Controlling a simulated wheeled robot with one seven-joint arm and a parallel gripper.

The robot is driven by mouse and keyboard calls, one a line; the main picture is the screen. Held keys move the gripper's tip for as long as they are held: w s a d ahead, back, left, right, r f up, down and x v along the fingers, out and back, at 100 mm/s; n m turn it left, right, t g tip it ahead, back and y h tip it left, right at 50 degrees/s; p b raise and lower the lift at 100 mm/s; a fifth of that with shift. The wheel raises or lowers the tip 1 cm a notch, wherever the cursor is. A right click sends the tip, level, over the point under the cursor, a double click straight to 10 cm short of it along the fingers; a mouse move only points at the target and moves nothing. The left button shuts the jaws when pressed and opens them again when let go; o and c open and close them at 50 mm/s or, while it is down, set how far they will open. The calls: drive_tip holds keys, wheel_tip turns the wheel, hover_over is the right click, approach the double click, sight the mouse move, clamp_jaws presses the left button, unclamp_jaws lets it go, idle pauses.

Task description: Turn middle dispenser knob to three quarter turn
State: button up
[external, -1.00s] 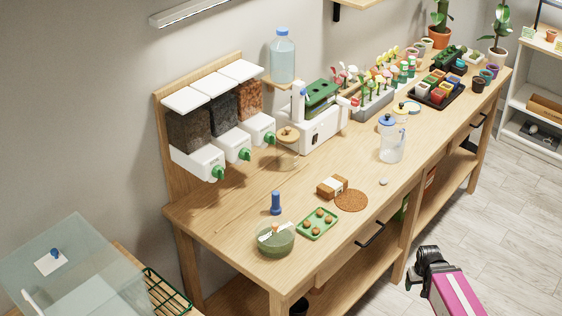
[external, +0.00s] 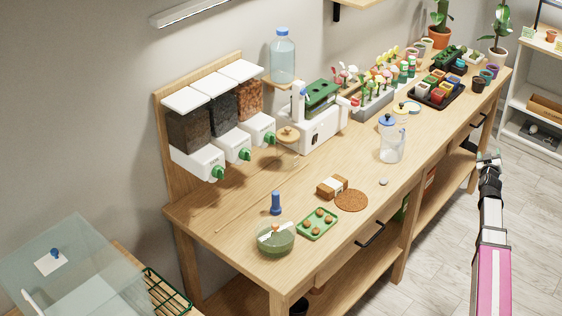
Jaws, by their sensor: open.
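Three wall-mounted dispensers stand at the back left of the wooden table, each with a white front and a green knob. The middle dispenser (external: 230,140) holds dark grey material, and its green knob (external: 244,154) faces the table. The left knob (external: 218,172) and the right knob (external: 270,138) flank it. The angle of the middle knob is too small to read. My gripper (external: 488,158) is open and empty, off the table's right front edge, far from the dispensers. My arm rises from the lower right.
A lidded glass jar (external: 288,146) stands just right of the dispensers. The tabletop before the dispensers is mostly clear.

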drive_tip(key=w+a+r+n+t, duration=0.2)
drive_tip(key=a+r+n, duration=0.15)
drive_tip(key=r, duration=0.45)
drive_tip(key=w+a+r+n+y, duration=0.2)
drive_tip(key=a+n+y, duration=0.35)
drive_tip(key=a, duration=1.55)
drive_tip(key=n+g+y, duration=0.5)
drive_tip(key=n+y, duration=0.7)
drive_tip(key=n, duration=1.5)
approach(249, 158)
drive_tip(key=x, duration=1)
drive_tip(key=shift+w, duration=0.1)
